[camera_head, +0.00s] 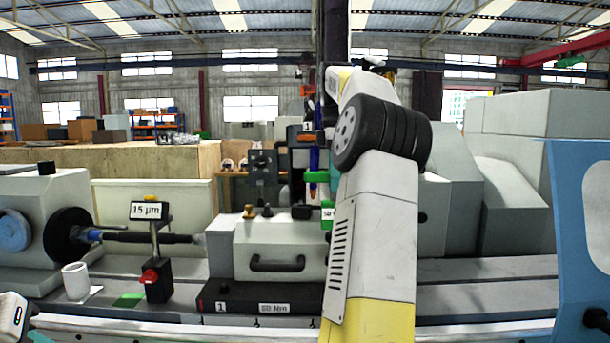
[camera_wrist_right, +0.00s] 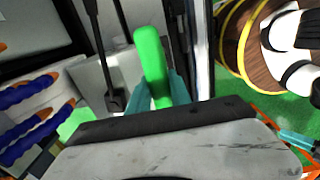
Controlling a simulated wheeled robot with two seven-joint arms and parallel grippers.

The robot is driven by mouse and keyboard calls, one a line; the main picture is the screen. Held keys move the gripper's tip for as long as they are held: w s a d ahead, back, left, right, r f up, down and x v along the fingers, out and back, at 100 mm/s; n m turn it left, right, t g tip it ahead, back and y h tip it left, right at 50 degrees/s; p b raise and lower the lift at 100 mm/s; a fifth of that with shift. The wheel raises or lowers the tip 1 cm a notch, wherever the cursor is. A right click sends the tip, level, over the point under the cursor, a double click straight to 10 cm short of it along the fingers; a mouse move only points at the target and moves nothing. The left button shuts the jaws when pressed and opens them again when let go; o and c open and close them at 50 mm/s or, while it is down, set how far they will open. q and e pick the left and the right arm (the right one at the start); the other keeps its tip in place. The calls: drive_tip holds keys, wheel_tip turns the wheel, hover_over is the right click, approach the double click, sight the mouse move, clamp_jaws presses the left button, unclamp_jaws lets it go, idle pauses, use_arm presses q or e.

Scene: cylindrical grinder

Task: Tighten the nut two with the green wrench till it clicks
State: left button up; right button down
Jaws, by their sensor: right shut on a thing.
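The green wrench (camera_head: 318,176) shows in the head view as a short green bar left of my right arm. In the right wrist view the green wrench handle (camera_wrist_right: 151,58) stands between the two teal fingers of my right gripper (camera_wrist_right: 157,98), which is shut on it. The right fingertips in the head view are mostly hidden behind my arm. I cannot make out nut two in either view.
A grey block with a black handle (camera_head: 277,264) stands on a black base marked 1 (camera_head: 240,297). A dial stand labelled 15 µm (camera_head: 158,280) and a white cup (camera_head: 76,281) stand to its left. A blue panel (camera_head: 571,240) borders the right.

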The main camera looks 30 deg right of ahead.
drive_tip(key=shift+d+r, duration=0.1)
idle(0.3)
drive_tip(key=shift+f, duration=4.7)
